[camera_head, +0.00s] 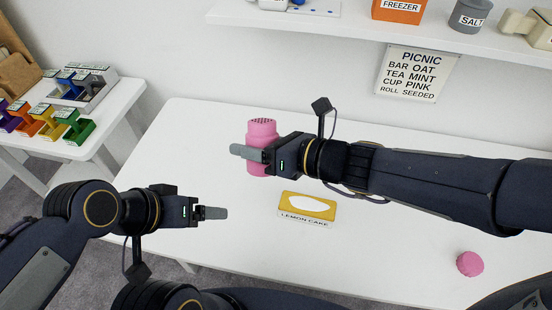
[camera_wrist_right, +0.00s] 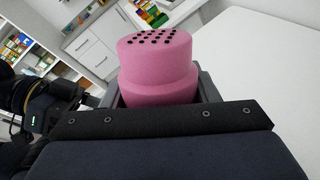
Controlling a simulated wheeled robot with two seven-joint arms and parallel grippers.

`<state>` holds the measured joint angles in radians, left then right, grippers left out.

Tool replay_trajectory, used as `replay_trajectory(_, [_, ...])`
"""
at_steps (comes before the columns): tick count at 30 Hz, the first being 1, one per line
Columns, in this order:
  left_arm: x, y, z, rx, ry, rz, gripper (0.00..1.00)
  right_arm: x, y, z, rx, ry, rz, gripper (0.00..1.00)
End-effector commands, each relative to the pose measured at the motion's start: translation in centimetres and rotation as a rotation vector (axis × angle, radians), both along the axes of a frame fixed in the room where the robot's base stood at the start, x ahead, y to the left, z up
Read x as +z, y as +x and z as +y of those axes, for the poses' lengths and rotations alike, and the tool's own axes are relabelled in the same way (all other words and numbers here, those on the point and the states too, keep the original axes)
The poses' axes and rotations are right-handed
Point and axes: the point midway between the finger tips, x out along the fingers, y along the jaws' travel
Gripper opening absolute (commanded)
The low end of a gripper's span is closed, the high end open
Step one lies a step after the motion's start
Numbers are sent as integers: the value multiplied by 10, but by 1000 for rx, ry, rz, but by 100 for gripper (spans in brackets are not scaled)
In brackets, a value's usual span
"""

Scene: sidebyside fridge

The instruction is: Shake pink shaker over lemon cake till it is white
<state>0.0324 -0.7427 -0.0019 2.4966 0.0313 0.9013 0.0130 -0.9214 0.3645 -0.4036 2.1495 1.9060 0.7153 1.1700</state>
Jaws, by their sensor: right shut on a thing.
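The pink shaker (camera_head: 262,128) stands upright, its holed top facing up. My right gripper (camera_head: 250,153) is shut around its body. The shaker also shows in the right wrist view (camera_wrist_right: 157,65), with black holes in its top. The lemon cake (camera_head: 306,206) is a yellow piece with a white oval on top and a "LEMON CAKE" label on its front edge. It lies on the white table, nearer to me and right of the shaker. My left gripper (camera_head: 215,212) is empty, left of the cake; its finger gap cannot be made out.
A round pink piece (camera_head: 469,263) lies on the white table (camera_head: 400,262) at the right. A wall shelf (camera_head: 350,27) holds an orange box (camera_head: 398,10) and a salt tin (camera_head: 470,15). A side table at the left holds coloured bins (camera_head: 48,125). The table around the cake is clear.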

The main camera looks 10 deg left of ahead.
Motion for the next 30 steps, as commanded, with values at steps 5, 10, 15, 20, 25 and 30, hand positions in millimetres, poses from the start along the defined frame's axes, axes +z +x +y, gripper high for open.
replay_trajectory(5, [-32,0,0,0,0,0,79,16,-23,-14,296,95,-252,29])
replay_trajectory(10, [-46,0,0,0,0,0,79,24,-46,-31,477,185,-390,29])
replay_trajectory(15, [-52,0,0,0,0,0,79,27,-59,-42,558,235,-449,29])
replay_trajectory(20, [-52,0,0,0,0,0,79,28,-62,-45,576,246,-460,29])
replay_trajectory(25, [-51,0,0,0,0,0,79,28,-62,-44,575,246,-459,29])
replay_trajectory(30, [-51,0,0,0,0,0,79,28,-62,-44,574,246,-459,29])
